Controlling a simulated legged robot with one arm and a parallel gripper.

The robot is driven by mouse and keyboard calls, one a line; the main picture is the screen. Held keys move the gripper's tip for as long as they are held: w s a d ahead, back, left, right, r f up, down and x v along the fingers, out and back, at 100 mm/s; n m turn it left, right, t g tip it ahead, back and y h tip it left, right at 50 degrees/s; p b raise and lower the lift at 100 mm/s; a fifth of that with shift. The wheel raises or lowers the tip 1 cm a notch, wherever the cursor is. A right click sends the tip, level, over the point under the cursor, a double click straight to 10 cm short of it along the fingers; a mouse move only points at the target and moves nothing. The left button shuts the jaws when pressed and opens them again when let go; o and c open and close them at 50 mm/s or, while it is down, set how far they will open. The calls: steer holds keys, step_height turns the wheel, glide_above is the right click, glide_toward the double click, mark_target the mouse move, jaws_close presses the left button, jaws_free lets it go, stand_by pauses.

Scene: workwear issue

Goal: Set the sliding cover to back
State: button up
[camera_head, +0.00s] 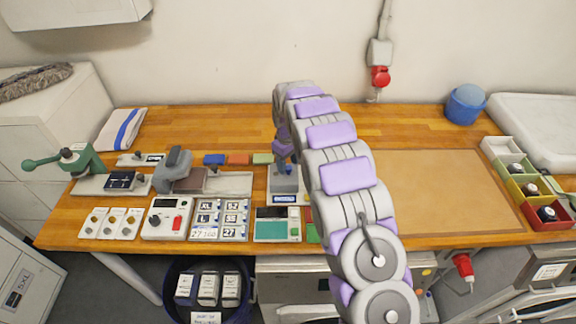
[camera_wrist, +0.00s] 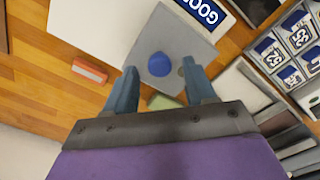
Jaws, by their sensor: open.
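My gripper (camera_head: 285,172) is open, pointing down over a station with a grey plate (camera_head: 276,186) and a blue-and-white label (camera_head: 284,198). In the wrist view the two fingers (camera_wrist: 160,88) are apart with nothing between them. Just beyond the fingertips lies the grey plate (camera_wrist: 189,42) with a round blue knob (camera_wrist: 159,64). The blue label, reading "GOO…" (camera_wrist: 203,9), is beside it, cut off by the frame. I cannot tell for certain whether this plate is the sliding cover. Contact with the knob is not visible. My arm hides part of the station in the head view.
Left of it are a grey press-like device (camera_head: 174,168), a green lever tool (camera_head: 78,160) and small coloured blocks (camera_head: 238,159). Number tiles (camera_head: 207,218) and a green-and-white device (camera_head: 271,224) are in front. A bare brown mat (camera_head: 440,190) lies right; open bins (camera_head: 535,185) stand beyond.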

steer(key=shift+f, duration=0.65)
steer(key=shift+c, duration=0.5)
jaws_close()
